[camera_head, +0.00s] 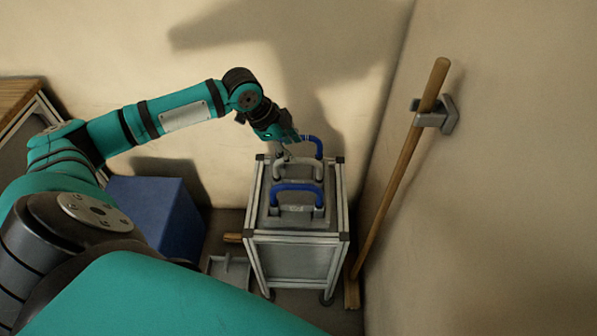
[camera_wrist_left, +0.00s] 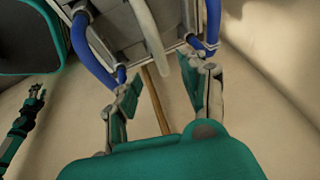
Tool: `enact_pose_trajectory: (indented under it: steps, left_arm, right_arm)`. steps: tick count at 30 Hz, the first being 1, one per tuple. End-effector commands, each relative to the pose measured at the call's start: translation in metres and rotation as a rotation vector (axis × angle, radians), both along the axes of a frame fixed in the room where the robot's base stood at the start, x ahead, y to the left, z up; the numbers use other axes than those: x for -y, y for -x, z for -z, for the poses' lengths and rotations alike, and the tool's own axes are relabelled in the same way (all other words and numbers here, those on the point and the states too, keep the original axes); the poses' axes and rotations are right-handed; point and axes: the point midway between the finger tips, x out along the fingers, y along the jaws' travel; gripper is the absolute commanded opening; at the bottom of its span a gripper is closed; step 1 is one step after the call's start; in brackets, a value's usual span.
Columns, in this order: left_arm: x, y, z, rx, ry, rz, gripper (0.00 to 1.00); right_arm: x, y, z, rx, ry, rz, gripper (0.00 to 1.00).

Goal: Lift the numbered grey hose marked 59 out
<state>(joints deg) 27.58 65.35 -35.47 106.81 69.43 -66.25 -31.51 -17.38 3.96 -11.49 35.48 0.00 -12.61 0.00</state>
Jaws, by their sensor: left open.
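A grey hose (camera_head: 299,162) arches up from the top of the framed cart, between two blue hoses. I cannot read any number on it. In the left wrist view the grey hose (camera_wrist_left: 148,28) runs down from the top edge, beyond the gap between the fingers. My left gripper (camera_head: 287,139) is over the back of the cart, just behind and above the grey hose. Its fingers (camera_wrist_left: 160,80) are spread with nothing held between them. What seems to be my right gripper (camera_wrist_left: 36,95) shows small at the left of the wrist view, away from the hoses.
A blue hose (camera_head: 297,187) stands in front of the grey one, and another blue hose (camera_head: 319,146) behind it, close to my left gripper. The cart (camera_head: 296,238) stands near the right wall. A wooden pole (camera_head: 400,170) leans there. A blue box (camera_head: 160,213) sits left.

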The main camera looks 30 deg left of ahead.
Motion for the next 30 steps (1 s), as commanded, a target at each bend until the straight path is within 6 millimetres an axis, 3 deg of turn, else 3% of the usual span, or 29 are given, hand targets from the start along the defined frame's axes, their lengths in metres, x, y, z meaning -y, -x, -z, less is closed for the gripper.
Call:
enact_pose_trajectory:
  steps: [10, 18, 26, 30]
  left_arm:
    - [0.006, -0.011, 0.029, 0.0, 0.001, -0.002, 0.44]
    - [0.013, -0.023, 0.063, 0.001, 0.0, -0.001, 0.44]
    - [0.014, -0.025, 0.068, 0.002, -0.001, -0.001, 0.44]
    - [0.014, -0.025, 0.067, 0.002, -0.001, -0.001, 0.29]
  right_arm:
    - [0.006, -0.002, -0.004, 0.002, 0.007, -0.002, 0.4]
    - [0.011, -0.003, -0.008, 0.003, 0.013, -0.004, 0.4]
    - [0.011, -0.004, -0.008, 0.005, 0.014, -0.004, 0.4]
    - [0.011, -0.004, -0.008, 0.005, 0.014, -0.004, 0.4]
